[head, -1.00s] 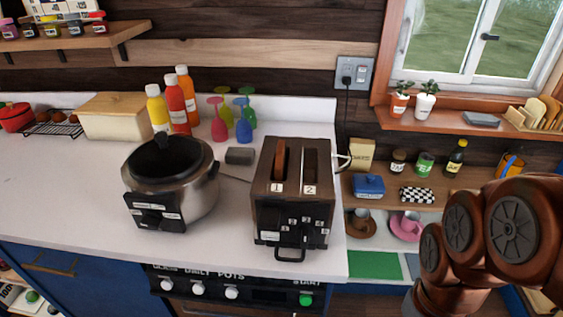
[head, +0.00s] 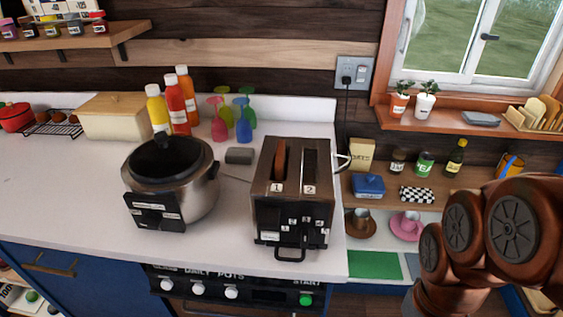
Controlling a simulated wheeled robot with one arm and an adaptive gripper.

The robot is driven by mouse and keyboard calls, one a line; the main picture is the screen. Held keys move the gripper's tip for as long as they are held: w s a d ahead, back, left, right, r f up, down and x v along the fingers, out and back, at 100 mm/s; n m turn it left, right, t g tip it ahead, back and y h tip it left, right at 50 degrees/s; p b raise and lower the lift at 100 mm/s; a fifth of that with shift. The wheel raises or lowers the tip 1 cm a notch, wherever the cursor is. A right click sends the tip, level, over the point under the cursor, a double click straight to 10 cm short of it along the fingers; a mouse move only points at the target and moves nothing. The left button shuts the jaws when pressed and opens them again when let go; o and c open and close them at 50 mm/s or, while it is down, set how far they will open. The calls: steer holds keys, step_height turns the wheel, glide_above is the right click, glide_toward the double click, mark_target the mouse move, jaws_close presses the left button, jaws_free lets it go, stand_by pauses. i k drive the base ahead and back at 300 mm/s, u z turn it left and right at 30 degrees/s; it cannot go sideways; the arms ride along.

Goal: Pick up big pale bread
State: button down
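Several slices of bread stand upright in a wooden rack (head: 517,118) on the window sill at the far right. They differ in size and shade. A large pale slice (head: 549,108) is at the right of the rack, near the picture's edge. I cannot tell for sure which slice is the biggest. A darker brown slice (head: 280,158) sits in slot 1 of the toaster (head: 265,190); slot 2 looks empty. My arm's copper links show at the lower right, below the rack and apart from it in the picture. My gripper is out of view.
A cooker pot (head: 205,195) stands left of the toaster on the white counter (head: 60,190). Bottles (head: 189,95) and upturned coloured glasses (head: 219,125) are behind. Plant pots (head: 424,106) and a grey block (head: 480,119) share the sill. A shelf with jars (head: 425,163) is below it.

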mark_target(280, 163)
steer(key=z, duration=2.65)
steer(key=k, duration=2.15)
steer(key=u, duration=2.25)
steer(key=i, duration=0.5)
steer(key=z, duration=0.05)
